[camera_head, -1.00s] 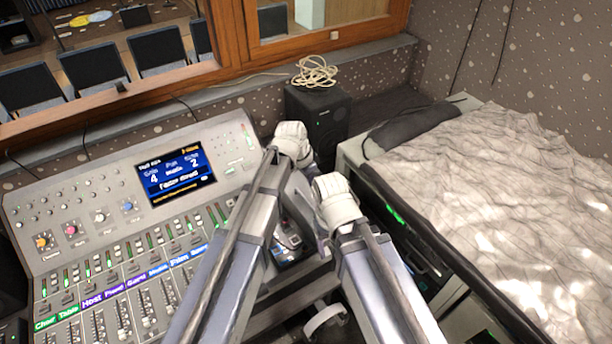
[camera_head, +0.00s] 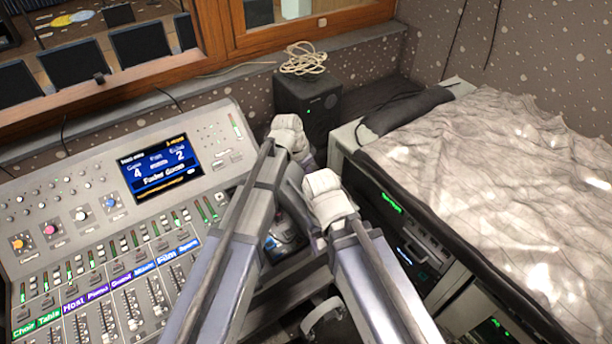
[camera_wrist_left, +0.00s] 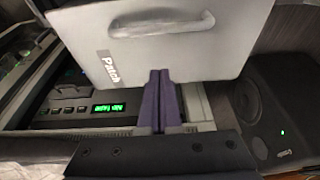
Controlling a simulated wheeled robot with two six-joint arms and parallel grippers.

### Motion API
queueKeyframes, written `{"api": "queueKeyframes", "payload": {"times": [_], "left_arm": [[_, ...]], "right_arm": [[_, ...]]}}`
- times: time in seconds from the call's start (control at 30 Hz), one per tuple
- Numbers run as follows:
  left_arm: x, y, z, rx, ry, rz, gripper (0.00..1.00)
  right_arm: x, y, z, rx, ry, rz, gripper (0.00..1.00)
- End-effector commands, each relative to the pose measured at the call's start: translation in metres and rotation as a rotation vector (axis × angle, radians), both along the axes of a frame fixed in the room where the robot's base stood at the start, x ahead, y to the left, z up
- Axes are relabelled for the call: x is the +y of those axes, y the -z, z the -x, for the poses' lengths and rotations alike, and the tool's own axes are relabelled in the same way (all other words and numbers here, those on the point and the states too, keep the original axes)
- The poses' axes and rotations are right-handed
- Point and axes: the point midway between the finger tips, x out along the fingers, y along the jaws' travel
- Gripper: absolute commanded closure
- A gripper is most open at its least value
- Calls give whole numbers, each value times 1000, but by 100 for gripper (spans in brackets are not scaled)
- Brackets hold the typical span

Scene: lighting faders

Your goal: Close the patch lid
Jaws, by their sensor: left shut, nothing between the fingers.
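The patch lid (camera_wrist_left: 225,45) is a pale grey panel with a curved handle (camera_wrist_left: 162,25) and a "Patch" label, raised in the left wrist view. My left gripper (camera_wrist_left: 160,78) is shut and empty, its purple fingers at the lid's edge in that view. I cannot tell whether they touch it. In the head view my two arms come together beside the mixing console, and they mostly hide the lid and the left fingers. The white wrist of my right arm shows there, but its fingers cannot be made out.
The mixing console (camera_head: 95,255) with faders and a blue screen (camera_head: 161,167) fills the left. A black speaker (camera_head: 318,112) with coiled cable (camera_head: 303,58) stands behind my arms. A rack (camera_head: 400,235) with green displays stands right, under a crumpled cover (camera_head: 500,180).

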Motion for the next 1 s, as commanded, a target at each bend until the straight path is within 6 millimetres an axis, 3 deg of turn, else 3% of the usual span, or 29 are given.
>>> {"api": "queueKeyframes", "payload": {"times": [0.03, 0.27, 0.33, 0.5, 1.0], "left_arm": [[-3, 15, -2, 0, 0, 0, 100], [-11, 47, -8, 0, 0, 0, 100], [3, 33, 4, 0, -3, 0, 100], [20, 30, 14, 1, -2, 0, 100], [29, 30, 20, -1, -1, 0, 100]], "right_arm": [[0, 15, 0, 0, 0, 0, 33], [0, 47, 0, 0, 0, 0, 33], [0, 33, 0, 0, 0, 0, 33], [0, 30, 0, 0, 0, 0, 33], [0, 30, 0, 0, 0, 0, 33]]}}
